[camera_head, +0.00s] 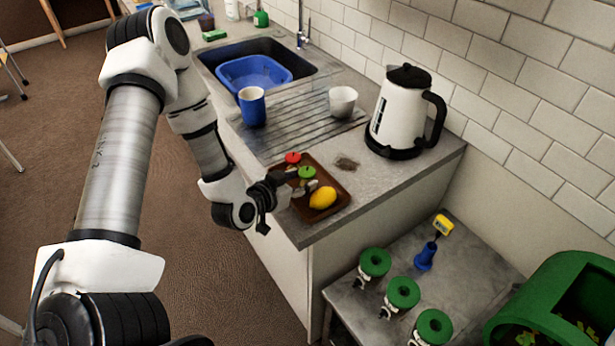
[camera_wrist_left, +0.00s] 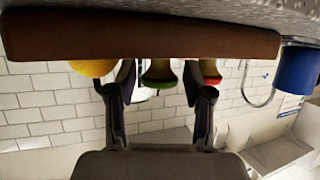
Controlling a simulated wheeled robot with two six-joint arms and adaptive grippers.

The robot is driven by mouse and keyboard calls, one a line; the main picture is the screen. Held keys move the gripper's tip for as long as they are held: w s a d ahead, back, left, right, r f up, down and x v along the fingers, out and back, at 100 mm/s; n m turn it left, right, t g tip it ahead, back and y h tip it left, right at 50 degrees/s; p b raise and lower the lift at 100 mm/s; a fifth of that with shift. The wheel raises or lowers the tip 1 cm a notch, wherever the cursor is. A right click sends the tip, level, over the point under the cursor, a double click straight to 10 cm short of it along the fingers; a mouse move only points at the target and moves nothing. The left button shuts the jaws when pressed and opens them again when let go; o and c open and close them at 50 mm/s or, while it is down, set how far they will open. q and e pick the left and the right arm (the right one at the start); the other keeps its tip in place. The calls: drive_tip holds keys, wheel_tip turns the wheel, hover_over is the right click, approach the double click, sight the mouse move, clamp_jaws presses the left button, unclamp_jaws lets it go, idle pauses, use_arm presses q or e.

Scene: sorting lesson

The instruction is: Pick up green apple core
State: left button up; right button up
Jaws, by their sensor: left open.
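The green apple core (camera_head: 307,172) stands on a brown tray (camera_head: 343,196) near the counter's corner. In the left wrist view, which looks upside down, the green apple core (camera_wrist_left: 159,73) shows between the two fingers of my left gripper (camera_wrist_left: 160,85). The fingers are apart, and I cannot tell whether either touches the core. In the head view my left gripper (camera_head: 287,179) reaches in low from the left at the tray's edge, partly hiding it. A red apple core (camera_head: 293,158) is just beyond the green one, and a yellow lemon (camera_head: 323,198) is nearer. My right gripper is not in view.
A white kettle (camera_head: 397,110), a white cup (camera_head: 342,101) and a blue mug (camera_head: 252,107) stand behind the tray. A sink with a blue basin (camera_head: 253,73) is farther back. A lower table holds several green-topped items (camera_head: 404,292); a green bin (camera_head: 545,290) is beside it.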

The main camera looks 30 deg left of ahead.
sight(307, 177)
use_arm(q)
drive_tip(key=x, duration=0.3)
drive_tip(key=shift+w+f, duration=0.1)
drive_tip(key=shift+w, duration=0.1)
drive_tip(key=shift+s, duration=0.25)
drive_tip(key=shift+c, duration=1.4)
drive_tip(key=c, duration=0.5)
drive_tip(key=shift+c, duration=0.2)
